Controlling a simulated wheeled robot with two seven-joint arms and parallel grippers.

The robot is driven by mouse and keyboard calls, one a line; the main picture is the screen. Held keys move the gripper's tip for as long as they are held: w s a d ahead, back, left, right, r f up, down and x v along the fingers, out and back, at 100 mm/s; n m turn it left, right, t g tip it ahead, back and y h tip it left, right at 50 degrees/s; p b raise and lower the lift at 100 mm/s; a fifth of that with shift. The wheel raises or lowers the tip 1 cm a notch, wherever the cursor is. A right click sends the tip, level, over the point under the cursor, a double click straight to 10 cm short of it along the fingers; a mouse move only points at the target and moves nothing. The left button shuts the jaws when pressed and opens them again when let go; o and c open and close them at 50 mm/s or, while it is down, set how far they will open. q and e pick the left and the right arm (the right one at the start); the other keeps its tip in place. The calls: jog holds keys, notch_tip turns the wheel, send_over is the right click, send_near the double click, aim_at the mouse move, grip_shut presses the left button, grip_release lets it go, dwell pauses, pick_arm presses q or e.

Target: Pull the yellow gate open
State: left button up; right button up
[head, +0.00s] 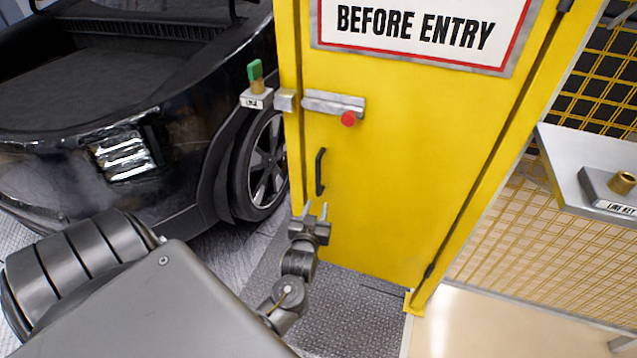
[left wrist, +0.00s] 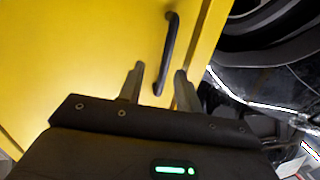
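The yellow gate (head: 400,140) stands upright in its yellow frame and looks closed. A black bar handle (head: 320,172) is mounted upright near its left edge. My left gripper (head: 315,212) is just below the handle, its two fingers spread and pointing up. In the left wrist view the fingers (left wrist: 159,76) are open, and the handle (left wrist: 168,50) rises from between their tips. The fingers do not look closed on it. A silver latch with a red knob (head: 348,118) sits above the handle. My right gripper is not in view.
A black car (head: 120,130) stands to the left, its wheel beside the gate post. A green-topped key (head: 255,75) sits in a block by the latch. A grey shelf (head: 590,165) with a brass fitting is at the right. A dark mat (head: 350,310) lies below the gate.

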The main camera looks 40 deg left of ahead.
aim_at(318, 178)
pick_arm(q)
jog(key=shift+n+y, duration=0.4)
jog(key=shift+y, duration=0.1)
jog(key=w+a+r, duration=0.1)
jog(key=w+a, duration=0.1)
jog(key=w+a+r, duration=0.1)
jog(key=w+a, duration=0.1)
jog(key=w, duration=0.1)
jog(key=w+a+r, duration=0.1)
jog(key=w+a, duration=0.1)
jog(key=w, duration=0.1)
jog(key=shift+w, duration=0.1)
jog(key=shift+w+a, duration=0.3)
jog(key=shift+w, duration=0.2)
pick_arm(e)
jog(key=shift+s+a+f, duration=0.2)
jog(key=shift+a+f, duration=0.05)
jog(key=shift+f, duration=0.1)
pick_arm(q)
grip_shut()
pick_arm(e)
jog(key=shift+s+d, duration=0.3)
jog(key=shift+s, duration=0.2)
